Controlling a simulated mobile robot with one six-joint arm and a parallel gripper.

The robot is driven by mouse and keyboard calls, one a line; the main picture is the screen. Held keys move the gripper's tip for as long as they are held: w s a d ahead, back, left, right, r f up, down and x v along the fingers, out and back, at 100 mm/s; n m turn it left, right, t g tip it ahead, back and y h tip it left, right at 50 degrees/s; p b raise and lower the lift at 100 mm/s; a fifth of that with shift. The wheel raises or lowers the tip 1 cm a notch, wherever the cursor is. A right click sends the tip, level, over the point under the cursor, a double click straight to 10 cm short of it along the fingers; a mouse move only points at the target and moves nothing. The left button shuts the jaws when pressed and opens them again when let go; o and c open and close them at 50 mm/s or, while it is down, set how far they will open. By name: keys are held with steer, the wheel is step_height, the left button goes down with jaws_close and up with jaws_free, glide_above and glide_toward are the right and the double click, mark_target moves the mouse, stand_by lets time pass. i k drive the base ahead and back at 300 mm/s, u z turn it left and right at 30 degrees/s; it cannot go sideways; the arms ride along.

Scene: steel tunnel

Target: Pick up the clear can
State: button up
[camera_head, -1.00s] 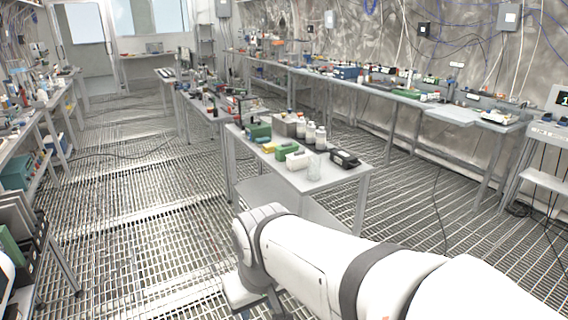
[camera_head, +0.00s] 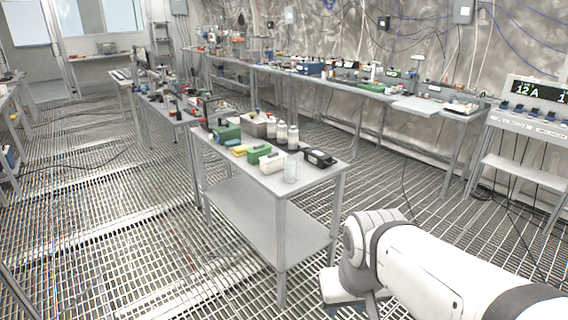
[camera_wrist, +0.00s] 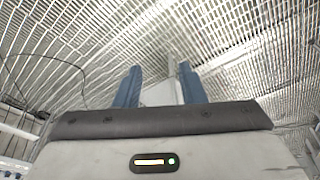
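The clear can (camera_head: 290,169) looks like a see-through upright cylinder. It stands near the front corner of the near steel table (camera_head: 318,172), in front of a white box and a black device. In the wrist view, my gripper (camera_wrist: 160,86) shows two blue fingers set apart, pointing over the floor grating. A pale flat surface and a thin post show beyond the fingers, too unclear to name. My gripper is well away from the can, and the can is not recognisable in the wrist view. In the head view, my arm reaches in at lower right, below and right of the table.
Beside the can are a white box (camera_head: 272,164), a black device (camera_head: 319,158), green boxes (camera_head: 259,153) and white bottles (camera_head: 293,137). The table has a lower shelf (camera_head: 262,218). A long bench (camera_head: 345,88) runs along the wall. Open grating lies left of the table.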

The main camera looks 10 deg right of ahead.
mark_target(290, 169)
steer(key=u, duration=0.65)
steer(key=i, duration=2.15)
steer(key=z, duration=0.85)
